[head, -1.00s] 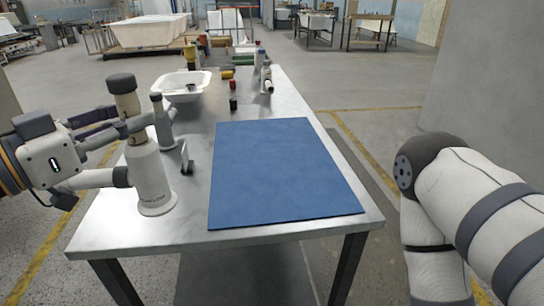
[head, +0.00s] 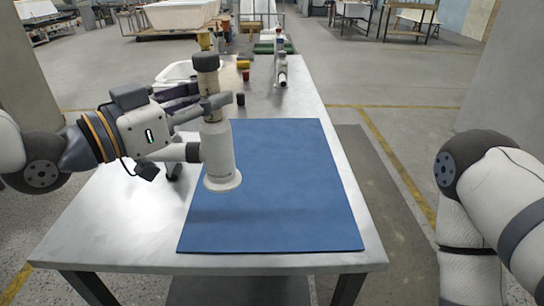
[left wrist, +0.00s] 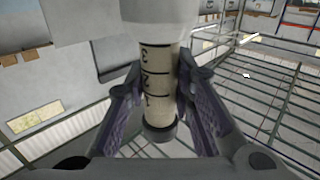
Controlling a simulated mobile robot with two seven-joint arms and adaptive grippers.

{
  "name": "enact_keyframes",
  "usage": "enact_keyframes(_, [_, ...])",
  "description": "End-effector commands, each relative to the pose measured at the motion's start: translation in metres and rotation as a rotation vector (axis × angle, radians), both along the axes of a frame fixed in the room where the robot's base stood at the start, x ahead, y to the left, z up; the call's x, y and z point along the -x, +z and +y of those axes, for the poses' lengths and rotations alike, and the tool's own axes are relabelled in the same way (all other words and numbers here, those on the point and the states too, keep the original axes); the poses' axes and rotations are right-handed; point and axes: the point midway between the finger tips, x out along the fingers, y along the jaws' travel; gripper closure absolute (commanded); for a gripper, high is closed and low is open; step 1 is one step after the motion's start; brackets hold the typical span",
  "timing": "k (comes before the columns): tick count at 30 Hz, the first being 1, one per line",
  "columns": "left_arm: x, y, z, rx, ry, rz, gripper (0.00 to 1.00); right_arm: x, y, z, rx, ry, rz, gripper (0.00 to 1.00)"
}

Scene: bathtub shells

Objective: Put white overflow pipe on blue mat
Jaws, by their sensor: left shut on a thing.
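The white overflow pipe (head: 219,155) is upright, with a wide round flange at the bottom and a dark cap on top. In the head view its flange overlaps the left part of the blue mat (head: 290,190), and it seems to hang above it. The gap below it is hard to judge. My left gripper (head: 222,103) is shut on the pipe's narrow upper part. The left wrist view shows both fingers against its cream section (left wrist: 157,80) with dark marks. My right gripper is out of view; only my right arm shows.
The mat lies flat on a grey metal table (head: 110,225) and is otherwise clear. A small dark item stands left of the mat, partly hidden by my gripper.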

Motion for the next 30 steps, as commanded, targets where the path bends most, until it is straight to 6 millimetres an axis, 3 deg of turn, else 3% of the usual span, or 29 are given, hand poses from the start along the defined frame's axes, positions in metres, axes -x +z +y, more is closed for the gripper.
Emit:
enact_keyframes(1, [-0.001,-0.017,-0.017,-0.004,-0.007,0.018,1.00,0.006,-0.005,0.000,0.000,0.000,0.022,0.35])
enact_keyframes(3, [-0.001,-0.027,-0.040,-0.005,-0.007,0.018,1.00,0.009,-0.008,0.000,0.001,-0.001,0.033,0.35])
enact_keyframes(9, [-0.002,-0.068,-0.073,-0.001,-0.001,0.016,1.00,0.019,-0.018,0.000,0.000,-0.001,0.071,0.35])
enact_keyframes(14, [-0.003,-0.077,-0.084,-0.001,-0.001,0.008,1.00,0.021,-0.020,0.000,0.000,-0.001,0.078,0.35])
enact_keyframes(20, [-0.003,-0.113,-0.088,-0.001,0.002,0.012,1.00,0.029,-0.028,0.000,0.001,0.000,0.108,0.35])
enact_keyframes(30, [-0.002,-0.113,-0.087,0.000,0.002,0.003,1.00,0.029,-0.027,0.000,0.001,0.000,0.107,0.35])
